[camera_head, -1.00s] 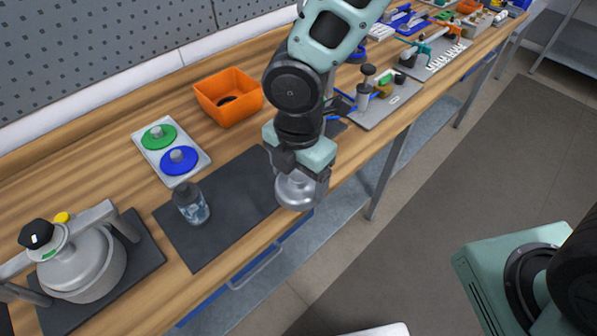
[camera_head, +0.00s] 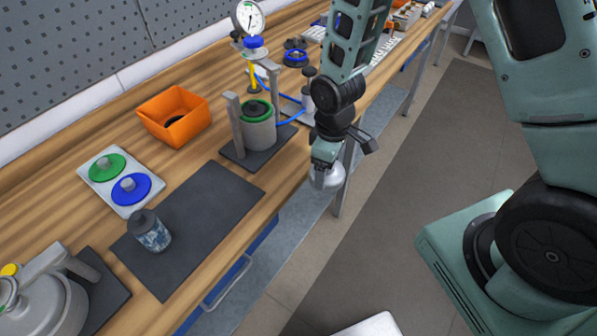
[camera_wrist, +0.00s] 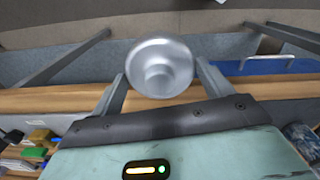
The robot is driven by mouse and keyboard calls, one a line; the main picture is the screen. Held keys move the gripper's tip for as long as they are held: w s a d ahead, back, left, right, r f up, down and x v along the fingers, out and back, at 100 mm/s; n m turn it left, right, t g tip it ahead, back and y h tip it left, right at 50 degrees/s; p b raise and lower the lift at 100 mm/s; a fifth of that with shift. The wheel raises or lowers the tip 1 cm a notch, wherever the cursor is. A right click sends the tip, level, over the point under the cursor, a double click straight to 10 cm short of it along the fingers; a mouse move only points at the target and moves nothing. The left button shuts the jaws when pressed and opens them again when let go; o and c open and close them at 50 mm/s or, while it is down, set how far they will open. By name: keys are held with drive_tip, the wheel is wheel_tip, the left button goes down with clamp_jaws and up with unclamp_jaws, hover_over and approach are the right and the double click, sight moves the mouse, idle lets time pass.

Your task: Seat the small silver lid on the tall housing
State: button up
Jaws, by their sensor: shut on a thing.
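My gripper (camera_head: 327,168) is shut on the small silver lid (camera_head: 331,180) and holds it in the air off the bench's front edge. In the wrist view the round lid (camera_wrist: 160,68) with its central knob sits between the two fingers. A grey cylindrical vessel with a green rim (camera_head: 258,130), which looks like the tall housing, stands upright on a dark base left of my gripper. Its top is open and dark inside, and the lid is apart from it. A grey post (camera_head: 234,122) rises beside it.
A pressure gauge (camera_head: 249,18) stands behind the vessel, with a blue hose beside it. An orange bin (camera_head: 174,115), a tray with green and blue discs (camera_head: 119,178), a dark jar (camera_head: 150,230) and a clamped pot (camera_head: 43,305) stand to the left. The dark mat is mostly clear.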

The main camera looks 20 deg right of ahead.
drive_tip(key=w+d+f+m, duration=0.3)
drive_tip(key=d+f+m, duration=0.1)
drive_tip(key=d+m, duration=0.4)
drive_tip(key=shift+w+d+f+m, duration=0.15)
drive_tip(key=shift+w+d+m, duration=0.05)
drive_tip(key=shift+d+m, duration=0.2)
